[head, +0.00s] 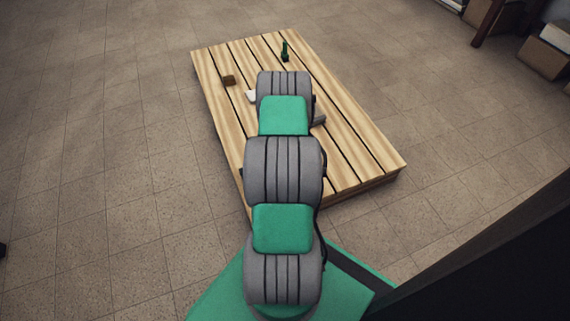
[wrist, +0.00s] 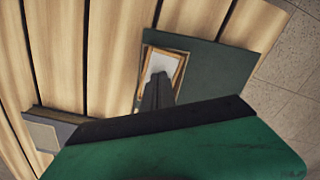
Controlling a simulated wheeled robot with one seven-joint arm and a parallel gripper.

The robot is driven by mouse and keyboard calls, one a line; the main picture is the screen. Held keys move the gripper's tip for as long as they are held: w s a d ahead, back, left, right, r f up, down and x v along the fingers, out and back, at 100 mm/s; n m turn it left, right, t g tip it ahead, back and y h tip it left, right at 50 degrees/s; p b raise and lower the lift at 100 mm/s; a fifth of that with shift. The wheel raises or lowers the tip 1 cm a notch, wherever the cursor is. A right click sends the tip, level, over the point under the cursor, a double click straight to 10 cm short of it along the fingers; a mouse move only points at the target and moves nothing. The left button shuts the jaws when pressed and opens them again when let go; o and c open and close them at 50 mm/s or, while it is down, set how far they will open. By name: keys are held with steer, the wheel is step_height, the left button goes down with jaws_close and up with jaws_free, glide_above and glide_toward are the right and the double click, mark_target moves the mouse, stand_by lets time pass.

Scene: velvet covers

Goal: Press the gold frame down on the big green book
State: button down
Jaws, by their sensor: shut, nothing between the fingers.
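The big green book (wrist: 228,66) lies on the plank table in the wrist view, dark green and partly hidden by my gripper's body. The gold frame (wrist: 181,62) is a thin gold rectangle around a pale inside, at the book's left end. My gripper (wrist: 159,76) is shut and empty, with its fingertips over the pale inside of the frame. I cannot tell whether the fingertips touch it or whether the frame lies flush on the book. In the head view my arm hides the gripper, and I cannot make out the book or frame.
A plank table (head: 355,143) stands on a tiled floor. A small brown block (head: 229,80) and a dark green bottle-like object (head: 285,53) stand towards its far end. A grey-covered, book-like object (wrist: 48,131) lies at lower left in the wrist view. The table's right side looks clear.

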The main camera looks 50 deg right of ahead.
step_height(320, 180, up, 8)
steer(key=p, duration=0.4)
steer(key=shift+f+p, duration=0.15)
steer(key=shift+p, duration=0.2)
steer(key=shift+w+d, duration=0.1)
